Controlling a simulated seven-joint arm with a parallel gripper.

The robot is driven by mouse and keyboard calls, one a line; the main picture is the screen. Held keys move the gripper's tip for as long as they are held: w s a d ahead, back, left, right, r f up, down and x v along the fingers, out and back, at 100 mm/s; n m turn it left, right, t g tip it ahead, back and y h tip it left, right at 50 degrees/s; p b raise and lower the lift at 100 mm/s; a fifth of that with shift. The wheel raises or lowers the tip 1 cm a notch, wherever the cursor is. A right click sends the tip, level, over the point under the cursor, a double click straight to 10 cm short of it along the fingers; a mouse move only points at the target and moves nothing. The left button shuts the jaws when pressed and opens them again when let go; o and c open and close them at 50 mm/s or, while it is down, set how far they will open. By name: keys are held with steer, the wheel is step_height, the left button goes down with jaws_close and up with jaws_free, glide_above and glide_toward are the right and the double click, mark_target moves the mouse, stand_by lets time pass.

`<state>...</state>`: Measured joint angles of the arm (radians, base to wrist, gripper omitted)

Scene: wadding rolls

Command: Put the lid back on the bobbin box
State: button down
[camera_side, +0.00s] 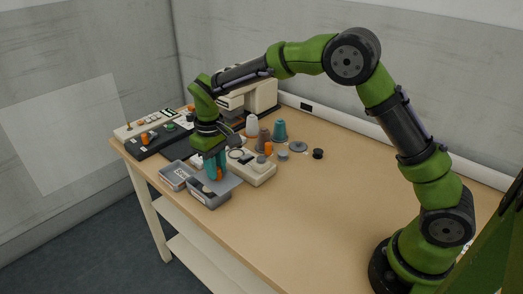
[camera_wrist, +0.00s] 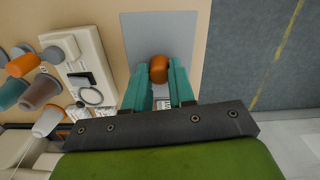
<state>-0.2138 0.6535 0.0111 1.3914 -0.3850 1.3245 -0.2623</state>
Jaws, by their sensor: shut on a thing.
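My gripper (camera_side: 215,170) has teal fingers, seen also in the wrist view (camera_wrist: 159,76), shut on the orange knob (camera_wrist: 159,69) of a flat grey lid (camera_wrist: 158,30). In the side view the lid (camera_side: 231,183) is over the right-hand grey open box (camera_side: 207,198), which has a pale label on its front. The lid sticks out to the right of that box, so the two do not line up. I cannot tell whether they touch. The lid hides most of the inside of this box.
A second grey open box (camera_side: 175,176) stands just left. A cream device (camera_side: 257,172) is close behind on the right, with several thread cones (camera_side: 279,131) and a sewing machine (camera_side: 262,95) beyond. A black device (camera_side: 150,141) lies left. The table's right part is clear; its front edge is near.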

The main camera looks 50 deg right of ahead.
steer(key=shift+t, duration=0.3)
steer(key=w+r, duration=0.1)
steer(key=w, duration=0.2)
steer(key=w+r, duration=0.1)
steer(key=shift+w+a+r, duration=0.15)
steer(key=shift+w+r, duration=0.15)
steer(key=shift+w, duration=0.05)
steer(key=shift+s+f, duration=0.15)
steer(key=shift+f, duration=2.5)
steer(key=shift+f, duration=0.2)
steer(key=shift+c, duration=2)
jaws_free()
steer(key=shift+r, duration=3.5)
